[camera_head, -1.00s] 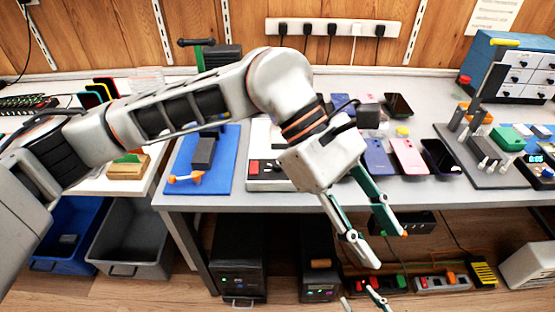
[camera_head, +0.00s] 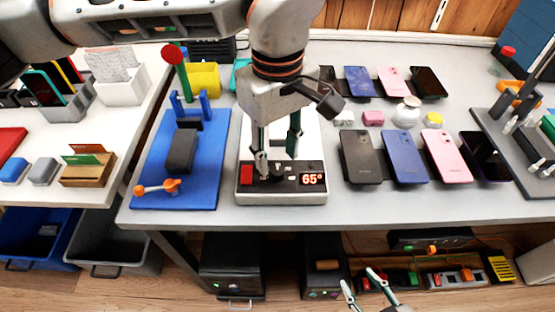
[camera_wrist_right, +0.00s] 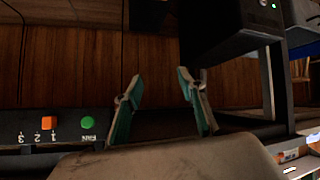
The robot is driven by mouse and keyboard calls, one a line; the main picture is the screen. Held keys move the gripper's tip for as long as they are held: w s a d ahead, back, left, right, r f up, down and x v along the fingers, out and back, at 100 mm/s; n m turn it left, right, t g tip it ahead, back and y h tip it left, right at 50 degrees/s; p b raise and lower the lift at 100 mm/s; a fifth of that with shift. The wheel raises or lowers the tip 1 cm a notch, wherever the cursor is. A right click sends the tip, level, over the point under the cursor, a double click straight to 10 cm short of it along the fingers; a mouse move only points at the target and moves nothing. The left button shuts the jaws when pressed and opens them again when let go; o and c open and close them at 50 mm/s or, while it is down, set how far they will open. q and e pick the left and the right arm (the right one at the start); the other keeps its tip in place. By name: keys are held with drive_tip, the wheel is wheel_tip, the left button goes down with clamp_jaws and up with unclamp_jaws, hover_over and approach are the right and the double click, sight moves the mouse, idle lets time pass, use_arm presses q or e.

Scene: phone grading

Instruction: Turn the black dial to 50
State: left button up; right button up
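A white heating plate device (camera_head: 308,142) stands on the grey bench, with a dark front panel carrying a red button (camera_head: 246,172) and a lit display (camera_head: 312,179) reading 65°. The black dial (camera_head: 277,173) is on that panel between button and display, small and partly hidden by my left gripper. My left gripper (camera_head: 277,158) points down over the panel with its fingers apart, close to the dial; I cannot tell whether they touch it. My right gripper (camera_head: 361,281) is low in front of the bench, open and empty; its spread fingers show in the right wrist view (camera_wrist_right: 162,88).
A blue mat (camera_head: 205,190) with a dark block and an orange-handled tool lies left of the device. Several phones lie to the right, the nearest a dark one (camera_head: 360,157). Bench front edge is just before the panel. Boxes and power strips are below.

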sight(277, 171)
use_arm(q)
wheel_tip(277, 171, down, 3)
drive_tip(key=shift+f+b, duration=0.3)
drive_tip(key=shift+f, duration=0.2)
